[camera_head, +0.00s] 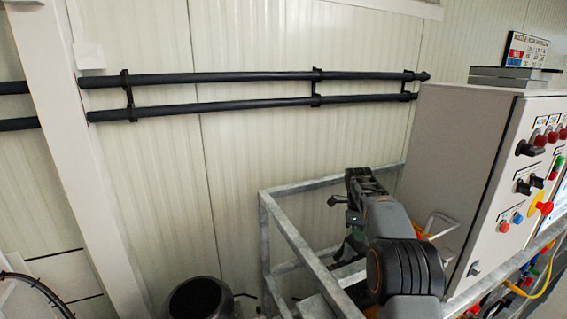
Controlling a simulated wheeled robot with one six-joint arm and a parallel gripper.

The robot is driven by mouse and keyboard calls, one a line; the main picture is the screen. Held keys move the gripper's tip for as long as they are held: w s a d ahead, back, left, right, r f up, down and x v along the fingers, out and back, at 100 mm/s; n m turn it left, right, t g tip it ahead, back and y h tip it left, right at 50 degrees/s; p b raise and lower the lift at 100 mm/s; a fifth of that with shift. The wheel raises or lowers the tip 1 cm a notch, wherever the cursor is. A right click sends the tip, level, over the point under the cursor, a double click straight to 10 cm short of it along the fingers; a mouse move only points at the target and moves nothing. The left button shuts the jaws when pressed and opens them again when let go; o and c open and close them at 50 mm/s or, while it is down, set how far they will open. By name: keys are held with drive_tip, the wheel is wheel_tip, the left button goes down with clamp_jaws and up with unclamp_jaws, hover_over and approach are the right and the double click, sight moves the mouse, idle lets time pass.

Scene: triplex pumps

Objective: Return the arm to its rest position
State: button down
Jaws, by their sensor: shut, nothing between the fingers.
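My arm (398,262) rises from the bottom edge, right of centre, with dark grey and black rounded links. My gripper (360,184) is the small dark part at the arm's far end, in front of the pale wall. It is shut and holds nothing. Its fingertips are small and hard to make out. The arm's lower links run out of the picture at the bottom.
A grey metal frame (292,236) stands left of and behind my arm. A grey control cabinet (455,165) with buttons is close on the right. Two black pipes (220,77) run along the panelled wall (270,140). A dark round drum (198,299) stands at the lower left.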

drive_tip(key=s+a+r+n+t, duration=0.2)
drive_tip(key=s+a+r+n, duration=0.2)
drive_tip(key=s+r+n, duration=0.4)
drive_tip(key=s+a+f+n+t, duration=0.1)
drive_tip(key=s+f+n, duration=0.1)
drive_tip(key=s+n, duration=0.3)
drive_tip(key=s+a+f+n+t, duration=0.1)
drive_tip(key=s+a+f+n, duration=0.1)
drive_tip(key=s+n, duration=0.4)
drive_tip(key=s+a+f+n+t+y, duration=0.1)
drive_tip(key=s+f+n+t, duration=0.1)
drive_tip(key=s+n, duration=0.4)
drive_tip(key=s, duration=0.5)
drive_tip(key=shift+a+f, duration=0.3)
drive_tip(key=shift+a, duration=0.05)
